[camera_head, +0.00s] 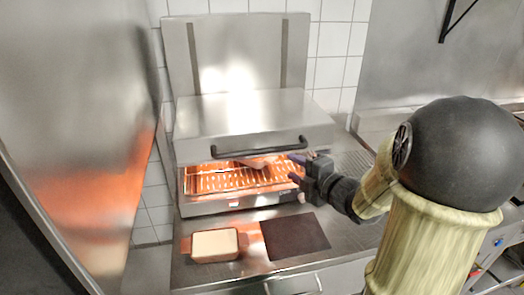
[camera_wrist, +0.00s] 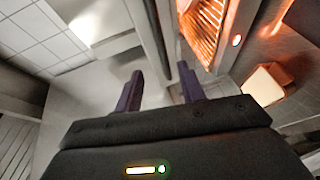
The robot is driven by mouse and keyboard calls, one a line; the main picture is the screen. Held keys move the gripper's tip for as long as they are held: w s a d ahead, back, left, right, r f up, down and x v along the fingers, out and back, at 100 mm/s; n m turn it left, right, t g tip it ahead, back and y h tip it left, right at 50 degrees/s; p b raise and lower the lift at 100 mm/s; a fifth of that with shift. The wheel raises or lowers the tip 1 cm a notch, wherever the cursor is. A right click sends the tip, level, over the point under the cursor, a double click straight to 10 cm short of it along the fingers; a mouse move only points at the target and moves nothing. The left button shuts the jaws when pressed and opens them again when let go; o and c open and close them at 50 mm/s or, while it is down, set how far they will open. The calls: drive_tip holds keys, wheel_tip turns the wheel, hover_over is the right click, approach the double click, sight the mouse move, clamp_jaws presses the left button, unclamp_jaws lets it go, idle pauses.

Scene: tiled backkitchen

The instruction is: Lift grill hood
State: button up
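The grill (camera_head: 230,205) stands on the counter with its metal hood (camera_head: 250,112) over a glowing orange rack (camera_head: 225,180). A gap shows between hood and rack. A black bar handle (camera_head: 258,149) runs along the hood's front edge. My gripper (camera_head: 296,168) is just below the handle's right end, its dark purple fingers pointing left. In the wrist view my gripper (camera_wrist: 161,88) has its fingers spread apart with nothing clearly held. A dark bar (camera_wrist: 156,40), likely the handle, runs towards the space between the fingertips; contact cannot be told. The hood (camera_wrist: 90,20) is at upper left there.
A pale block in a tray (camera_head: 214,245) and a dark flat mat (camera_head: 295,236) lie in front of the grill. A brownish item (camera_head: 259,162) shows over the rack. A metal wall (camera_head: 75,130) stands close at left. Ribbed counter lies right of the grill.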

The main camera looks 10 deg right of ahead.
sight(265, 152)
drive_tip(key=p+x, duration=0.3)
drive_tip(key=x, duration=1.2)
drive_tip(key=shift+f, duration=0.15)
clamp_jaws()
